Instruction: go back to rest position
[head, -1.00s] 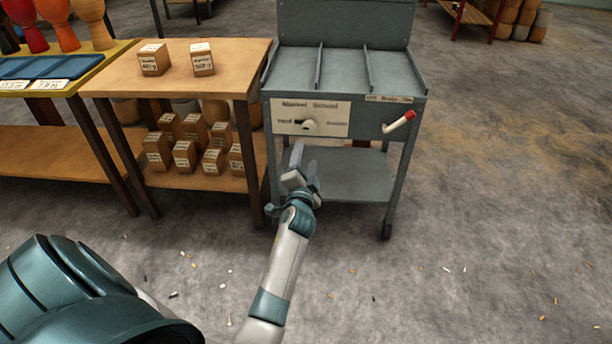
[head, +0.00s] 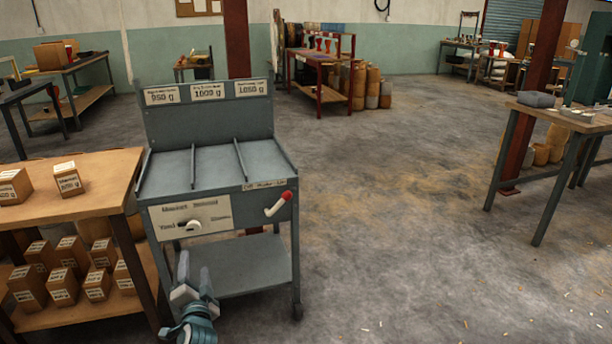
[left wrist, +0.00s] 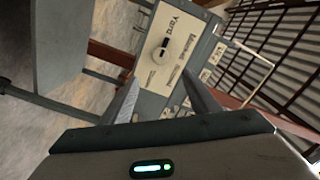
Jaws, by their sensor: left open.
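My left gripper (head: 192,280) is at the bottom of the head view, in front of the grey metal cart. Its two fingers stand apart with nothing between them. In the left wrist view the open fingers (left wrist: 163,97) point at the cart's front panel, apart from it. A lever with a red tip (head: 279,204) sits on the cart's right front. My right gripper is in neither view.
The grey cart (head: 216,169) has an empty top with dividers and weight labels behind. A wooden table (head: 105,180) with boxes stands against its left. A red table (head: 318,60) with drums is farther back. A workbench (head: 560,120) stands at right. The floor between is free.

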